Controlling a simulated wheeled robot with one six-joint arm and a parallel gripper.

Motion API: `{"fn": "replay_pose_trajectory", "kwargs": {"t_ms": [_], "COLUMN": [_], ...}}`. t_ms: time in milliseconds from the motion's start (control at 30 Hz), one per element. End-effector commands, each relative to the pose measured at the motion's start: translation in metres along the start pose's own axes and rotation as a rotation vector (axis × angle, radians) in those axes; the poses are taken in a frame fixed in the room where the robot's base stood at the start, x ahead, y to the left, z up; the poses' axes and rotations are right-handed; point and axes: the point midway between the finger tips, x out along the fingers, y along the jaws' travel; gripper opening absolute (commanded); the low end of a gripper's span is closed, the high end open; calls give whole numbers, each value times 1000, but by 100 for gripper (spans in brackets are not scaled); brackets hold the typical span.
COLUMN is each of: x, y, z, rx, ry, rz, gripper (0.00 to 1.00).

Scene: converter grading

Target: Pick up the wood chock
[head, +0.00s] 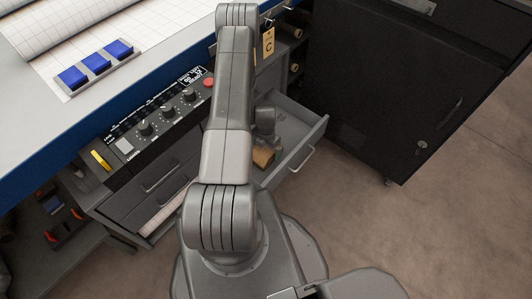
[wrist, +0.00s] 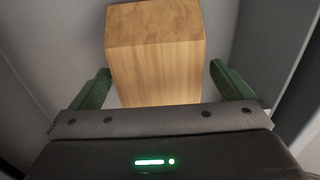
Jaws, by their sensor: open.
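The wood chock (wrist: 155,60) is a light brown wooden block in the wrist view. It lies in an open grey drawer (head: 308,137), and its end also shows in the head view (head: 263,157). My gripper (wrist: 158,88) is open, with one green finger on each side of the chock. A gap shows between each finger and the wood, and the chock's near end is hidden behind the gripper body. In the head view my arm hides part of the drawer, and the fingers cannot be made out.
The drawer walls (wrist: 262,45) rise close on both sides of my gripper. A control panel (head: 160,115) with knobs and a red button is left of my arm. A black cabinet (head: 385,90) stands right of the drawer. Open floor (head: 440,220) lies at lower right.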

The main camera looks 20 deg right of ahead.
Motion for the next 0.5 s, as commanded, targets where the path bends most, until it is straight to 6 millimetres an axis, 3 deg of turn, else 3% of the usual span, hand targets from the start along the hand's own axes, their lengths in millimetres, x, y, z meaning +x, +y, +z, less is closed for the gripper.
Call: {"fn": "replay_pose_trajectory", "kwargs": {"t_ms": [200,467,500], "x": [35,37,37], "y": [2,2,2], "z": [0,1,1], "rx": [0,0,0], "ry": [1,-1,-1], "rz": [-1,0,0], "gripper": [100,100,92]}}
